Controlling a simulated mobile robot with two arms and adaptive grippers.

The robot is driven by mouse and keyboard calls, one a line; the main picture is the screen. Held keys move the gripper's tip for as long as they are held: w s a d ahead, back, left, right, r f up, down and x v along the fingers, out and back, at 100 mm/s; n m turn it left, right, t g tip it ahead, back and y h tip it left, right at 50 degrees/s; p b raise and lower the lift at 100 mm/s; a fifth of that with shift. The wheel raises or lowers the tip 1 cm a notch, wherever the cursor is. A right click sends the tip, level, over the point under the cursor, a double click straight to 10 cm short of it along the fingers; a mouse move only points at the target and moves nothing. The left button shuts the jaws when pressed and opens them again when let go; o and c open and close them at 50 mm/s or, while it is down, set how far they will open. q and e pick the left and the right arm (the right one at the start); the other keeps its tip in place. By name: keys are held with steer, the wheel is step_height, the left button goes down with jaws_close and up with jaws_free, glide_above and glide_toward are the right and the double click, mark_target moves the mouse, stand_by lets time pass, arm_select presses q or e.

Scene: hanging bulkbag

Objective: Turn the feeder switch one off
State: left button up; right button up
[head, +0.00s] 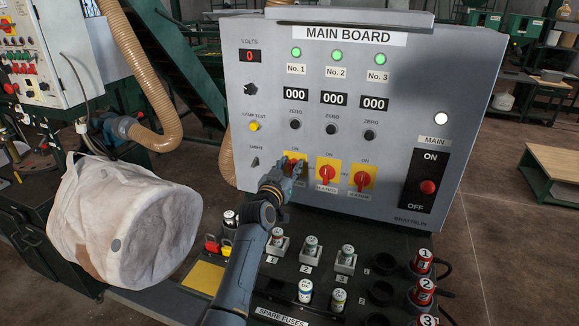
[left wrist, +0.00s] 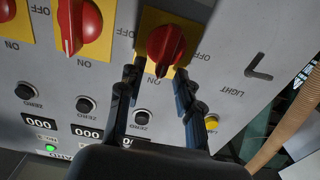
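Feeder switch one is the leftmost red knob (head: 293,167) on a yellow plate on the main board (head: 440,75). In the left wrist view, the red knob (left wrist: 165,46) has its narrow end toward the ON label. My left gripper (head: 284,174) is at this knob and hides part of its plate. In the left wrist view, my left gripper (left wrist: 161,76) is open, with a fingertip on each side of the knob's near end; contact cannot be told. My right gripper is not in view.
Switch two (head: 327,172) and switch three (head: 362,178) sit close to the right. The green lamps (head: 337,57) are lit. A fuse panel (head: 330,268) lies below, under my left arm. A white bulk bag (head: 125,225) hangs at left.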

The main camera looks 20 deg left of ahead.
arm_select(q)
jaws_close()
steer(key=n, duration=0.3)
steer(key=shift+a+n, duration=0.3)
steer(key=shift+a, duration=0.1)
steer(key=n, duration=0.3)
steer(key=shift+a+f+n, duration=0.25)
steer(key=shift+a+n, duration=0.05)
steer(key=shift+a, duration=0.05)
steer(key=n, duration=0.3)
steer(key=f+n, duration=0.1)
steer(key=n, duration=0.1)
steer(key=shift+a, duration=0.4)
steer(key=n, duration=0.3)
steer(key=f+n, duration=0.1)
steer(key=n, duration=0.1)
steer(key=shift+a+n, duration=0.15)
steer(key=shift+n, duration=0.25)
steer(key=shift+f, duration=0.1)
